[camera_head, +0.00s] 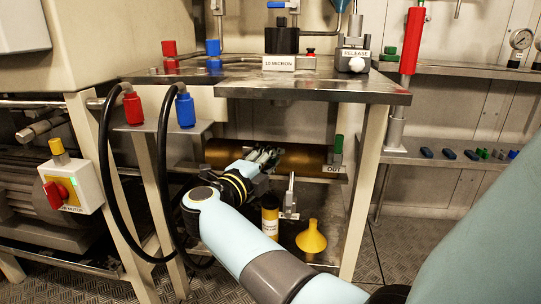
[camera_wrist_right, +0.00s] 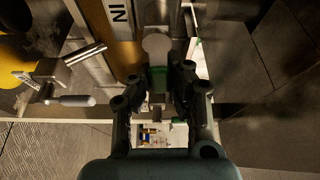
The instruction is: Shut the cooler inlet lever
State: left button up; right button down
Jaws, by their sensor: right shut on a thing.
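The cooler is a brass cylinder (camera_head: 310,159) lying level under the steel bench. The OUT label (camera_head: 334,169) is at its right end, with a green outlet lever (camera_head: 338,144) standing upright above it. In the right wrist view the IN label (camera_wrist_right: 120,13) shows upside down beside the brass body. My right gripper (camera_head: 268,157) reaches in under the bench at the cooler. In the wrist view its fingers (camera_wrist_right: 160,82) are shut on the green inlet lever (camera_wrist_right: 157,76). In the head view the fingers hide this lever. My left gripper is not in view.
A metal valve handle (camera_wrist_right: 75,100) lies to the left in the wrist view. A yellow bottle (camera_head: 270,224) and a yellow funnel (camera_head: 311,238) stand below the cooler. Black hoses (camera_head: 106,185) hang at left. The steel bench top (camera_head: 330,87) overhangs my right gripper.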

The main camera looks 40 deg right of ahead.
jog(key=shift+f, duration=0.2)
dwell(0.4)
jog(key=c, duration=1.2)
grip_release()
jog(key=shift+c, duration=0.2)
jog(key=shift+r, duration=0.1)
